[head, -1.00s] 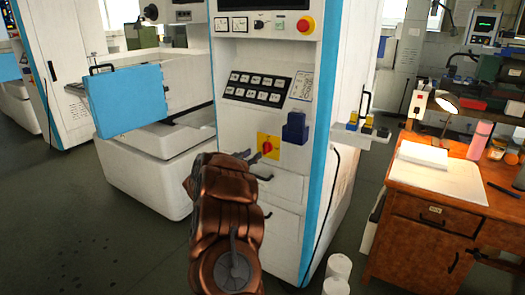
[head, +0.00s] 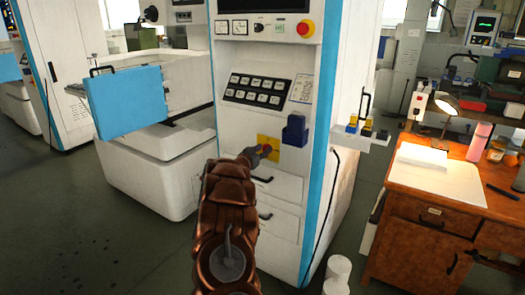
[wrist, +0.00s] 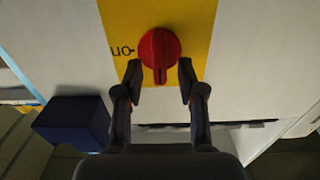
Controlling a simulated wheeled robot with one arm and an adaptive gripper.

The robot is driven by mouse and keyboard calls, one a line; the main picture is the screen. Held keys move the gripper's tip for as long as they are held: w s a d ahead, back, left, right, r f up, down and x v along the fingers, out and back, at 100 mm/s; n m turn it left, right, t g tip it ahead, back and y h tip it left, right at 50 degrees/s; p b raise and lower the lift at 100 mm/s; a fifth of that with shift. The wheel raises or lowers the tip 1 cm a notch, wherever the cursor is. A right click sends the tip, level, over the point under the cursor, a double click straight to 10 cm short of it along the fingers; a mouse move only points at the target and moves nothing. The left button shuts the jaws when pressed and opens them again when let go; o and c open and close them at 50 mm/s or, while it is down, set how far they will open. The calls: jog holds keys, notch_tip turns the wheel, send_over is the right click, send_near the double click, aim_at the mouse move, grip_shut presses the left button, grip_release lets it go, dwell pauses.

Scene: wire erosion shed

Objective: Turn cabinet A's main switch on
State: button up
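The main switch is a red rotary knob (wrist: 158,48) on a yellow plate (head: 272,142) on the white cabinet's front. In the wrist view, a dark mark on the knob points to the bottom edge, and an "ON" label stands upside down left of it. My gripper (wrist: 160,72) is open, with one fingertip on each side of the knob's lower part. I see no clear grip, and cannot tell whether the fingertips touch the knob. In the head view, my gripper (head: 259,154) is at the plate and hides part of the knob.
A dark blue box (head: 294,130) juts from the panel right of the plate; it also shows in the wrist view (wrist: 74,122). Drawers with dark handles (head: 263,181) lie below. A button panel (head: 257,90) is above. A wooden desk (head: 430,215) stands at the right.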

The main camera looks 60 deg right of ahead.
grip_shut()
jog(key=shift+m+b, duration=0.4)
jog(key=shift+s+f+m+b, duration=0.2)
jog(key=shift+s+m+b, duration=0.05)
jog(key=shift+m+b, duration=2.5)
jog(key=shift+s+f+m+b, duration=0.2)
jog(key=shift+f+m+b, duration=0.05)
jog(key=shift+m+b, duration=2.55)
jog(key=shift+s+f+m+b, duration=0.25)
jog(key=shift+m+b, duration=2.15)
jog(key=shift+m, duration=0.65)
